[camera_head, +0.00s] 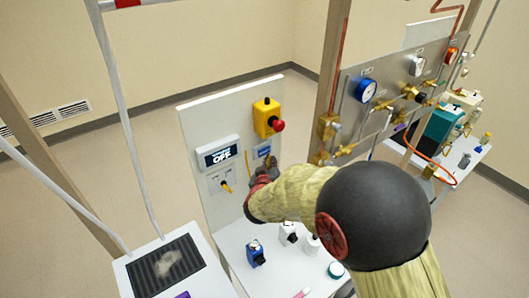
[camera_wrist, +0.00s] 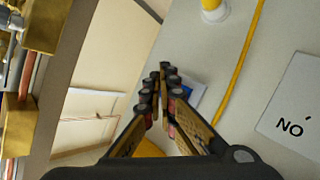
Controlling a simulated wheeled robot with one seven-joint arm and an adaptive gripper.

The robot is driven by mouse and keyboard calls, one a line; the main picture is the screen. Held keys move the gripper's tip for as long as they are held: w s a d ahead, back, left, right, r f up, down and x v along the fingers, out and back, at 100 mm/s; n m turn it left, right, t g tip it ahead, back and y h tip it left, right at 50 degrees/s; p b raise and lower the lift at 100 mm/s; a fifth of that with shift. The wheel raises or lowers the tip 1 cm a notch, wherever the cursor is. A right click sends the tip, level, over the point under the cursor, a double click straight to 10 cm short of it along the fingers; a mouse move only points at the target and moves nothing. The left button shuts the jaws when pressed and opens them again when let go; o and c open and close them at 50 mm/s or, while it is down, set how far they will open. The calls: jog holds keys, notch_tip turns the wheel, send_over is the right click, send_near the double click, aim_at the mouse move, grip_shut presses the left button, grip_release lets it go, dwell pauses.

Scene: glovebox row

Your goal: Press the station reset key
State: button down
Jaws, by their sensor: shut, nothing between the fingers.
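My gripper (camera_head: 270,162) is shut and empty, close in front of the upright grey panel (camera_head: 192,120). In the wrist view its fingertips (camera_wrist: 160,74) meet and point at the panel. A small blue-and-white plate (camera_head: 264,152) on the panel is right at the fingertips; it shows partly behind the fingers in the wrist view (camera_wrist: 190,92). It may be the reset key, but its face is mostly hidden by my fingers. I cannot tell whether the tips touch it.
A yellow box with a red knob (camera_head: 268,118) sits just above the blue plate. A display reading OFF (camera_head: 218,152) is to the left. A yellow cable (camera_wrist: 238,65) runs close beside my fingers. Small bottles (camera_head: 288,234) stand on the shelf below. A valve panel (camera_head: 395,80) stands to the right.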

jog(key=s, duration=0.1)
jog(key=s+d, duration=0.2)
jog(key=shift+s+d, duration=0.25)
jog(key=shift+s, duration=0.15)
dwell(0.7)
